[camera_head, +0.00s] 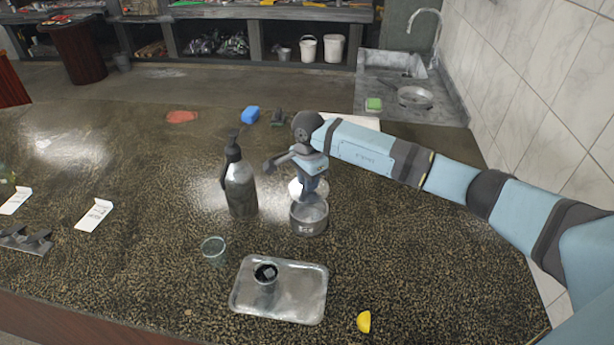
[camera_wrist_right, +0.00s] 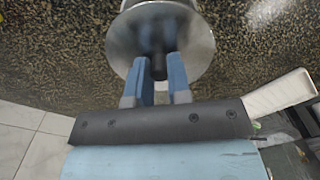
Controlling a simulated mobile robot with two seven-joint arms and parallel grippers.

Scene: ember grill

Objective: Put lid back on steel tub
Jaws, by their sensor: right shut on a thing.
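The steel tub (camera_head: 309,228) stands upright on the speckled counter, its top open in the head view. My right gripper (camera_head: 309,190) is shut on the knob of the round metal lid (camera_head: 295,188). The lid is off the tub, held up just above or behind its rim; the exact gap is hard to tell. In the right wrist view the fingers of my right gripper (camera_wrist_right: 160,70) pinch the dark knob, and the lid (camera_wrist_right: 185,38) spreads flat beyond them. It hides most of what lies below. My left gripper is not in view.
A dark-topped metal bottle (camera_head: 240,190) stands close left of the tub. A glass (camera_head: 214,250), a metal tray (camera_head: 305,300) with a small cup (camera_head: 265,278), and a lemon wedge (camera_head: 364,321) lie nearer. The counter right of the tub is clear.

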